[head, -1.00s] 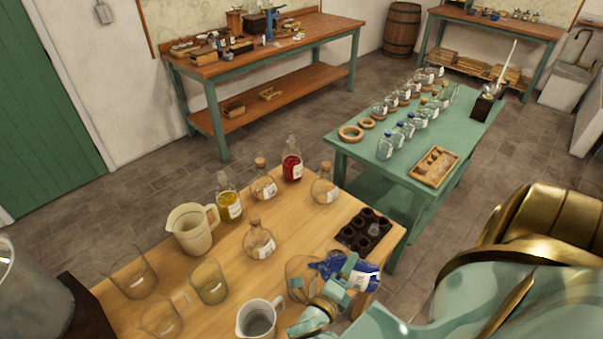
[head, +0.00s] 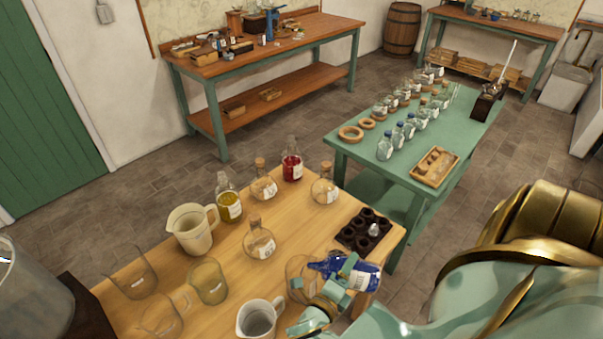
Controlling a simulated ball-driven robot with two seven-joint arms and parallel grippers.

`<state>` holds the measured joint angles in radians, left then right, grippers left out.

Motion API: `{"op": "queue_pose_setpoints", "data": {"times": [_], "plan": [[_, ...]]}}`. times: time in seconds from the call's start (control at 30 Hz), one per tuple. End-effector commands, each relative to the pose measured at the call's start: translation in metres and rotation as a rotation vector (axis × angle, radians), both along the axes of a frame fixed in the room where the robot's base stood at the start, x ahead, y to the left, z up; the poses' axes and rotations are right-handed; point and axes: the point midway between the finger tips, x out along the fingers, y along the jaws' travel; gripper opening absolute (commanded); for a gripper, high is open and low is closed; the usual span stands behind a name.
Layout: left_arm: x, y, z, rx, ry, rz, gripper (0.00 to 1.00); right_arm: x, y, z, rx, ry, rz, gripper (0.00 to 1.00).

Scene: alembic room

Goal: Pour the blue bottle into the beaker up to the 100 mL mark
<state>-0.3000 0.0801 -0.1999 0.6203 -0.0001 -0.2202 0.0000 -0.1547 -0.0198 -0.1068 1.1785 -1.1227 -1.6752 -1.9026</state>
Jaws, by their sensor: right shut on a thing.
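The blue bottle (head: 367,276) is tipped far over, lying almost level, with its neck pointing left. My right gripper (head: 346,272) is shut on it above the front right part of the wooden table. A clear glass beaker (head: 297,272) stands just left of and below the gripper, and the bottle's neck end overlaps it in the picture. The gripper and bottle hide part of the beaker. I cannot make out its marks, its liquid level or any stream. My left gripper is not in view.
A white mug (head: 256,318) stands left of the beaker. A dark rack (head: 347,237) is behind the bottle. A cream jug (head: 190,230), yellow bottle (head: 229,205), red bottle (head: 292,167), corked flasks (head: 260,242) and empty glasses (head: 208,282) fill the table's left and back.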

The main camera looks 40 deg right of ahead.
Motion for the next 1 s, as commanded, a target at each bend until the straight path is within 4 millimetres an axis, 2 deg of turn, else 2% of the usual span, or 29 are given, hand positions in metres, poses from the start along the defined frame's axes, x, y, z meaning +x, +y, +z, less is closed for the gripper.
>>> {"op": "queue_pose_setpoints", "data": {"times": [1.0], "plan": [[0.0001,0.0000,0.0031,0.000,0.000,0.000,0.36,0.0008,0.0000,0.0044,-0.023,0.024,0.000,0.25]]}}
